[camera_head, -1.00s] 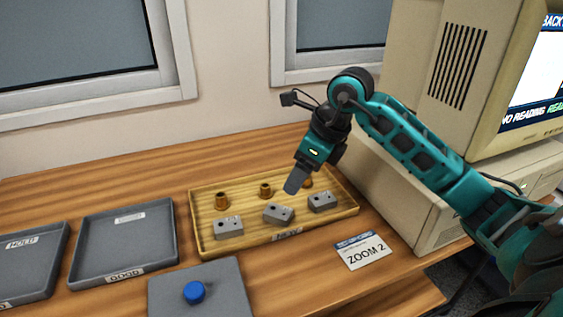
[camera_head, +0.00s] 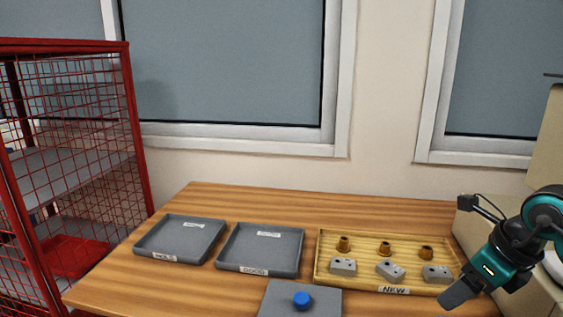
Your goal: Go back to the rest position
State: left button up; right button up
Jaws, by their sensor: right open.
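My right gripper (camera_head: 456,293) is at the right edge of the view, in front of the right end of the yellow tray labelled NEW (camera_head: 318,268). Nothing shows between its fingers. The tray holds several brass-coloured bushings, one of them at the left (camera_head: 344,244), and several grey blocks, one in the middle (camera_head: 390,271). The gripper's fingers overlap the tray's right corner in the picture; I cannot tell the height between them. My left gripper is out of view.
Grey trays labelled HOLD (camera_head: 180,238) and GOOD (camera_head: 260,249) lie left of the yellow tray on the wooden table (camera_head: 215,195). A grey plate with a blue knob (camera_head: 302,300) is in front. A red mesh cage (camera_head: 75,130) stands left. A beige machine stands at the right edge.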

jog(key=s+a+r+m+t+y+p, duration=0.1)
jog(key=a+r+m+t+y+p, duration=0.15)
jog(key=a+m+y, duration=0.55)
jog(key=s+a+r+m+t+y+p, duration=0.25)
jog(key=a+y, duration=0.45)
jog(key=a, duration=0.5)
jog(key=d+f+m+t+h+p, duration=0.2)
jog(key=d+f+m+t+h, duration=0.25)
jog(key=m, duration=0.65)
jog(key=d+f+m+t+h+p, duration=0.25)
jog(key=f+m+h, duration=0.45)
jog(key=m, duration=0.4)
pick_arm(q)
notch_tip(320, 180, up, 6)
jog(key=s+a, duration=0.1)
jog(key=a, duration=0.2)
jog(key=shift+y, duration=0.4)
pick_arm(e)
jog(key=s+a+f+m+g+h, duration=0.2)
jog(key=s+f+m+g+h, duration=0.1)
jog(key=s+f+m+g, duration=0.2)
jog(key=s+f+m, duration=0.2)
jog(key=s+f, duration=0.2)
jog(key=shift+s+f+h, duration=0.35)
jog(key=shift+f, duration=0.05)
